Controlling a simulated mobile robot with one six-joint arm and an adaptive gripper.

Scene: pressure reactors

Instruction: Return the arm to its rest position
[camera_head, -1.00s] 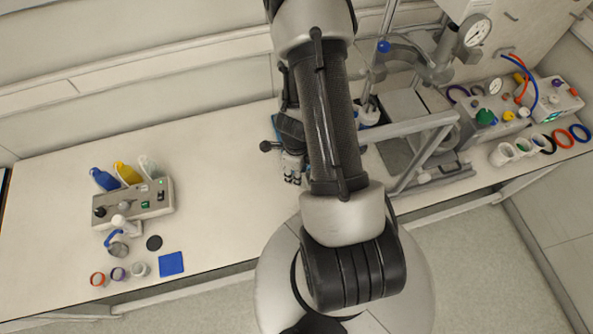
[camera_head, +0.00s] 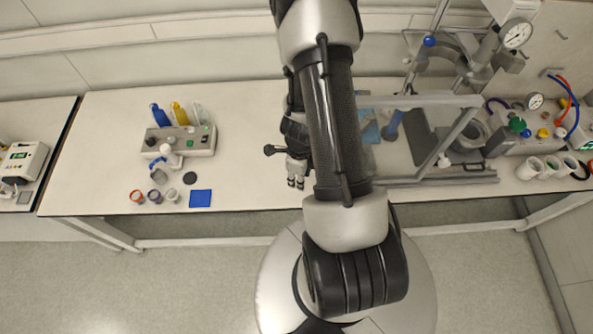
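My arm stands in the middle of the head view and reaches up from my round base, with its elbow near the top edge. My gripper (camera_head: 296,182) hangs left of the dark forearm, close to the bench's front edge, with its fingers pointing down the picture. Its fingertips look close together, but they are too small to tell whether they are apart. I see nothing in it. Part of the wrist is hidden behind the forearm.
The white bench (camera_head: 100,180) holds a control box (camera_head: 195,145) with bottles, small rings and a blue square pad (camera_head: 200,198) at left. A metal reactor frame (camera_head: 450,178) stands close on the right. Bench between box and gripper is clear; the floor in front is free.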

